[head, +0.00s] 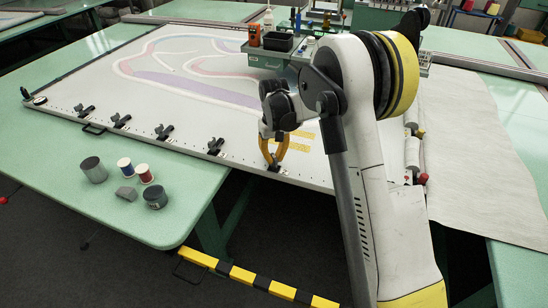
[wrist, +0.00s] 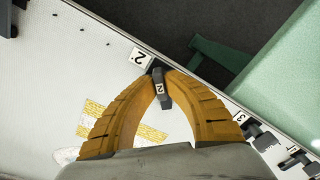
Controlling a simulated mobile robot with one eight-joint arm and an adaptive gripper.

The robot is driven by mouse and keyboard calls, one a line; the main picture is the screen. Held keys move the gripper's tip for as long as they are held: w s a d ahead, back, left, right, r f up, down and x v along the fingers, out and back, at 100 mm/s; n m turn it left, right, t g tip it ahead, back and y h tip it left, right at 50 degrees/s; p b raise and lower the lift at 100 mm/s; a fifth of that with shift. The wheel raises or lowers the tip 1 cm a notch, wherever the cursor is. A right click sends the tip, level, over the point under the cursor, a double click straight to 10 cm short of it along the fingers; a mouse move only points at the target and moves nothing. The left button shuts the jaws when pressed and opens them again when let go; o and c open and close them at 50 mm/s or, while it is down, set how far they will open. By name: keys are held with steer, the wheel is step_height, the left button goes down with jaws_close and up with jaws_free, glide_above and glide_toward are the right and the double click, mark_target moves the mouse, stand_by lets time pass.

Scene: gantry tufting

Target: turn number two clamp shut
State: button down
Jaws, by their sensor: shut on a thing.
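The number two clamp (wrist: 162,92) is a small dark clamp with a "2" on its lever, at the frame's front edge beside a white "2" plate (wrist: 139,57). My gripper (wrist: 160,70), with ridged orange fingers, is shut on this clamp, one finger on each side. The lever points inward over the white cloth (wrist: 45,75). In the head view my gripper (head: 274,162) reaches down to the same edge, and little of the clamp shows below the fingertips. I cannot tell how far the clamp is turned.
More clamps line the edge, the number three clamp (head: 214,146) closest on the left. Spools (head: 145,173) and grey pots (head: 93,169) stand on the green table (head: 120,215). A green tool tray (head: 290,62) lies behind my arm. A yellow-black bar (head: 250,278) is low in front.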

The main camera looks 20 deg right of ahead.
mark_target(274, 156)
steer(key=m, duration=0.4)
steer(key=shift+m, duration=2.1)
steer(key=c, duration=1.5)
jaws_free()
step_height(274, 156, up, 12)
